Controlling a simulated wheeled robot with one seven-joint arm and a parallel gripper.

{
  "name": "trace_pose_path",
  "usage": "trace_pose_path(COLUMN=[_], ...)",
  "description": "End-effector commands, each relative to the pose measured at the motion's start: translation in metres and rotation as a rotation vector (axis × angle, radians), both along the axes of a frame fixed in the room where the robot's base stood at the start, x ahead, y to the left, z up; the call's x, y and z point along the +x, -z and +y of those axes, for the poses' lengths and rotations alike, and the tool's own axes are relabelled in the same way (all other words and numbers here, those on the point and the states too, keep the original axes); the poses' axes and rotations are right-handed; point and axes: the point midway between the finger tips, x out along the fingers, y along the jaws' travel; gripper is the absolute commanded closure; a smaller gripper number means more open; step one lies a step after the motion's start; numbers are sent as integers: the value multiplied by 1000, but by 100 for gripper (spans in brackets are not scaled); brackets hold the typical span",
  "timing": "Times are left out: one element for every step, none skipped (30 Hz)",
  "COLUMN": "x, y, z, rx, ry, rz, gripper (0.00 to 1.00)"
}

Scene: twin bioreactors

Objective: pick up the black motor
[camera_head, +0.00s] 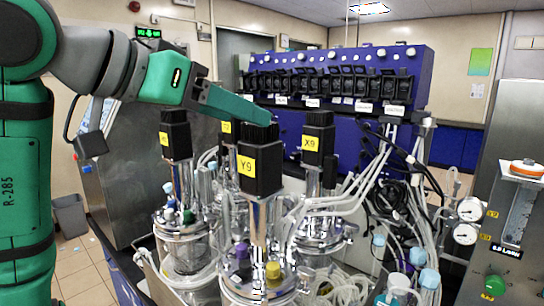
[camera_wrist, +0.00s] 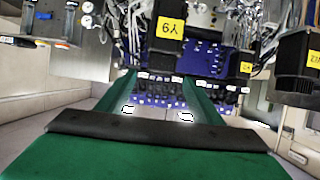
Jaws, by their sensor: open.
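The black motor with the yellow Y9 label (camera_head: 260,181) stands upright on a metal shaft above a glass vessel in the head view. In the wrist view the Y9 motor (camera_wrist: 163,52) appears upside down, centred between the fingertips in the picture. My gripper (camera_head: 268,116) reaches in from the upper left, with its green fingers at the top of the Y9 motor. In the wrist view my gripper (camera_wrist: 164,76) has its two fingers spread apart, with nothing held between them. Whether the fingers touch the motor cannot be told.
Another black motor labelled X9 (camera_head: 318,142) stands to the right. A similar motor (camera_head: 176,142) stands to the left, and one is partly hidden behind Y9. Tubes and cables crowd the right side. A blue pump rack (camera_head: 420,62) stands behind.

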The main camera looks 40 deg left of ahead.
Motion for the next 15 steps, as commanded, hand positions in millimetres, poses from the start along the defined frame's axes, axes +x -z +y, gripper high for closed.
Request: trace_pose_path(x=[1,3,7,11,15,21,25,29,34,37,40,44,45,47,48], y=[0,1,3,4,7,9,11,13,15,16,17,19,20,20,21], z=[-1,-1,-2,-2,-2,-2,-3,-3,-3,-3,-3,-4,-4,-4,-4], rx=[4,4,5,6,5,5,5,5,5,5,5,5,5,5,6], ry=[-2,-2,-1,-1,-3,-3,-2,-2,-3,-3,-3,-3,-3,-3,-3], rz=[5,7,8,9,10,8,8,9,8,8,7,7,7,6,6], gripper=[40,40,40,40,40,40,40,40,40,40,40,40,40,40,40])
